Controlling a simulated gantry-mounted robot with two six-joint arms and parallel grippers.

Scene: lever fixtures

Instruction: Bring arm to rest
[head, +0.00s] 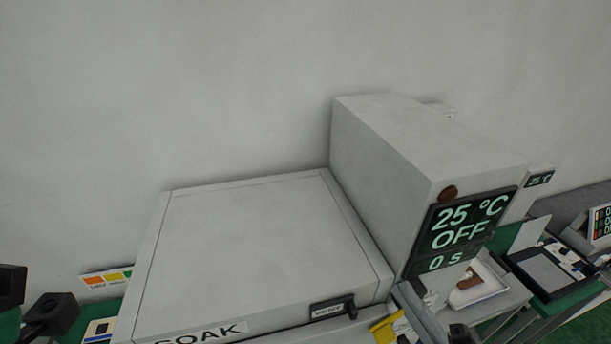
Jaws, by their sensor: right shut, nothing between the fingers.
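A large pale box with a flat closed lid (240,250) fills the middle, with a "SOAK" label (205,335) on its front. A small black lever or handle (351,307) sticks out by a dark label plate on its front right. Beside it stands a taller grey cabinet (390,150) with a display (460,232) reading 25 °C, OFF, 0 s, and a round brown knob (448,193) above. My right gripper (460,334) shows only as a small dark part at the bottom edge; it is shut and empty, apart from the lever. My left gripper is not in view.
A white tray (487,283) with a brown piece lies right of the cabinet. A dark-framed panel (545,270) and another display (601,222) are farther right. Black shapes (50,313) at lower left are unclear. A yellow item (388,328) lies by the box's front corner.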

